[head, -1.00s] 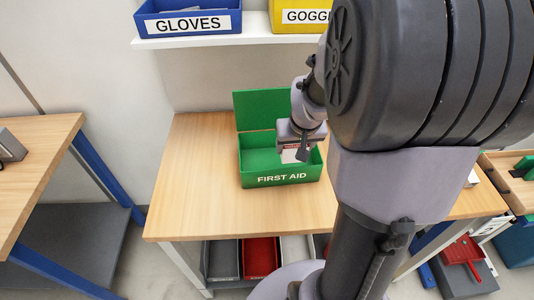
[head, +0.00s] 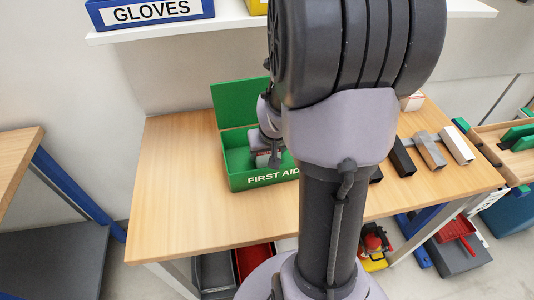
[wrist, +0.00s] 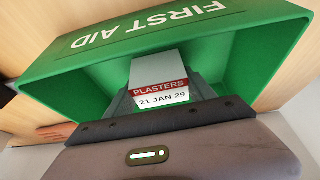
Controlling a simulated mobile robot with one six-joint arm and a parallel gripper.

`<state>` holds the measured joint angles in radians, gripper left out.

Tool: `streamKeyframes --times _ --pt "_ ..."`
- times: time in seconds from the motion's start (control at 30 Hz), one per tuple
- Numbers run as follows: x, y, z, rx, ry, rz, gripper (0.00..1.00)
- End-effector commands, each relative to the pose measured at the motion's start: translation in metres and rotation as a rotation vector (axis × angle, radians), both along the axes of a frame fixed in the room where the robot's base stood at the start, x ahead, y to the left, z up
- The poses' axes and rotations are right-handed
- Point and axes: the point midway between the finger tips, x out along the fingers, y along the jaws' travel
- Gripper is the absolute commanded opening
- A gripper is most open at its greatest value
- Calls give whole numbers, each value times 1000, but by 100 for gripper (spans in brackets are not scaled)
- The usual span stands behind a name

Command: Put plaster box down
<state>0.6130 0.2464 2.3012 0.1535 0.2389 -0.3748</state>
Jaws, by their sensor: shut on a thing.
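The plaster box (wrist: 160,70) is small and white with a red band reading PLASTERS and the date 21 JAN 29. My gripper (wrist: 162,96) is shut on it, one finger at each side. The green first aid box (wrist: 60,78) stands open around them in the wrist view. In the head view the first aid box (head: 238,183) is on the wooden table (head: 185,205), its lid raised at the back. My gripper (head: 268,156) reaches down into its right part. I cannot tell whether the plaster box touches the floor of the box.
The blue gloves bin (head: 150,12) sits on the white shelf (head: 230,28) above. Several dark and grey block-like things, such as the grey one (head: 428,148), lie at the table's right. The table left of the first aid box is clear.

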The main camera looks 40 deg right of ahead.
Motion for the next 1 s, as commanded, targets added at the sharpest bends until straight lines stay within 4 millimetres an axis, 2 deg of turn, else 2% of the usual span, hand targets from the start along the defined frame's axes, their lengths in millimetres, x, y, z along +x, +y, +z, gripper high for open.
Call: streamKeyframes --times 0.17,0.2,0.27,0.3,0.57,0.63,0.9,1.0 --pt "0 0 -4 0 0 0 24" --pt "0 0 -3 0 0 0 71" --pt "0 0 -2 0 0 0 83" --pt "0 0 -2 0 0 0 85" --pt "0 0 -1 0 0 0 85" --pt "0 0 5 0 0 0 85" --pt "-24 13 76 -2 -4 0 85" --pt "-32 17 96 -1 -3 -1 85"
